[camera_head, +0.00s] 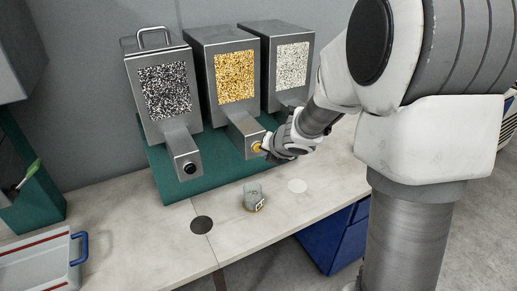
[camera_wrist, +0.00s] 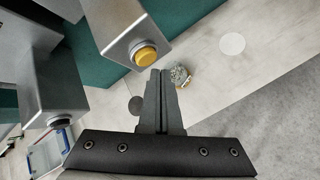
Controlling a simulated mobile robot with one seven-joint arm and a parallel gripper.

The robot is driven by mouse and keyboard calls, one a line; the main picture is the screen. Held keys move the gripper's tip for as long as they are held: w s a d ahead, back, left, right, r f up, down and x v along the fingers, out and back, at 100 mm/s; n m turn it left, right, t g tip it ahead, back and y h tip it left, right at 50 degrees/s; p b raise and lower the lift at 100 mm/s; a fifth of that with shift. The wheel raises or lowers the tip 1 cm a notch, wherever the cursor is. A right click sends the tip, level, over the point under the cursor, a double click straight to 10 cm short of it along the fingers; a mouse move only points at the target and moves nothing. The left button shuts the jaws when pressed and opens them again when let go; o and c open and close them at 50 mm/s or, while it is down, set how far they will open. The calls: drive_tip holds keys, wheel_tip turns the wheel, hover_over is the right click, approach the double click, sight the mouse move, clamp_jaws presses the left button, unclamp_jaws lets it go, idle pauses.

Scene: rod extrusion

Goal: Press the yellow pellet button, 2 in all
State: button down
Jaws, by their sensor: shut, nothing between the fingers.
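The yellow button (camera_head: 256,147) sits on the front of the middle dispenser's spout. It shows clearly in the wrist view (camera_wrist: 146,55), round and raised on the grey spout. The middle dispenser (camera_head: 221,48) has a window of yellow pellets. My gripper (camera_head: 265,147) is shut and empty, close to the yellow button in the head view. In the wrist view its fingertips (camera_wrist: 162,72) lie just below and right of the button; I cannot tell whether they touch it. A clear cup (camera_head: 253,196) with a label stands on the table below; its contents are hard to make out.
A dispenser of black and white pellets (camera_head: 150,60) with a black button (camera_head: 190,168) is at left, and one of pale pellets (camera_head: 290,40) at right. A black disc (camera_head: 201,225) and white disc (camera_head: 297,186) mark the table. A blue-handled case (camera_head: 45,262) lies front left.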

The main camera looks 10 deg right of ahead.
drive_tip(key=shift+w+a, duration=0.1)
drive_tip(key=shift+w, duration=0.05)
drive_tip(key=shift+w, duration=0.25)
drive_tip(key=shift+w+a, duration=0.2)
drive_tip(key=shift+w, duration=0.3)
idle(0.8)
drive_tip(key=shift+s, duration=0.15)
idle(0.3)
drive_tip(key=shift+s+d, duration=0.3)
drive_tip(key=shift+s, duration=0.4)
drive_tip(key=shift+s, duration=0.15)
drive_tip(key=s, duration=0.1)
drive_tip(key=s+d, duration=0.1)
drive_tip(key=s, duration=0.1)
drive_tip(key=s+b, duration=0.1)
drive_tip(key=shift+s+d, duration=0.25)
idle(2.3)
